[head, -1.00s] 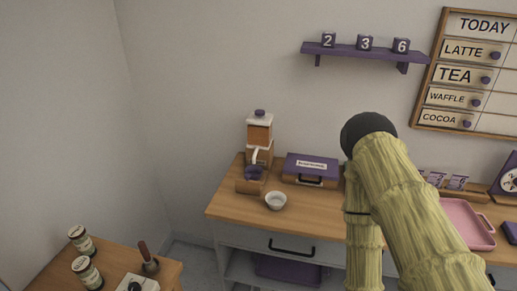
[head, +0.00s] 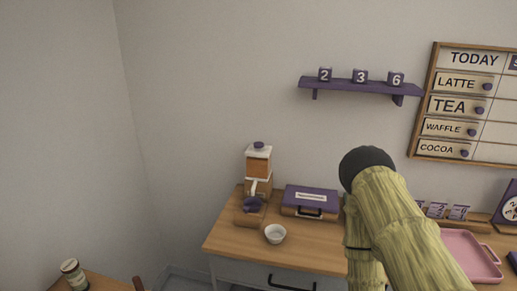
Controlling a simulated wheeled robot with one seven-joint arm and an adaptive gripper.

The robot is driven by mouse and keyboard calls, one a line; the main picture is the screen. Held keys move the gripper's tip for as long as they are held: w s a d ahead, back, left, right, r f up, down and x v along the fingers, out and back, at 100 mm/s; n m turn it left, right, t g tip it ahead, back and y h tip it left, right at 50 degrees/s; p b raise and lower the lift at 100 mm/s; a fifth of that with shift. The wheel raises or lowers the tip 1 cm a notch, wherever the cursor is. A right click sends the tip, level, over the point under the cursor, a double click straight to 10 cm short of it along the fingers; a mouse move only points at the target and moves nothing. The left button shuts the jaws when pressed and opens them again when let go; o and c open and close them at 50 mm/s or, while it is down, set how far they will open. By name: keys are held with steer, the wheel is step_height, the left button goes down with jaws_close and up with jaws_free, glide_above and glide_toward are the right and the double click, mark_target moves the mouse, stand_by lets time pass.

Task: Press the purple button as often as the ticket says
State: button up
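No purple button that I can single out shows in the head view. Small purple-and-white cards (head: 459,212) stand on a wooden rail at the right of the counter, partly behind my arm. They may be tickets, but their print is too small to read surely. My arm rises from the bottom right in a straw-like cover with a dark round joint. My gripper is not in view.
A wooden counter (head: 225,241) holds an orange-and-white grinder-like machine (head: 258,165), a white bowl (head: 275,234), a purple-lidded box (head: 311,199) and a pink tray (head: 470,252). Number blocks stand on a purple shelf (head: 350,85). A menu board (head: 424,130) hangs right.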

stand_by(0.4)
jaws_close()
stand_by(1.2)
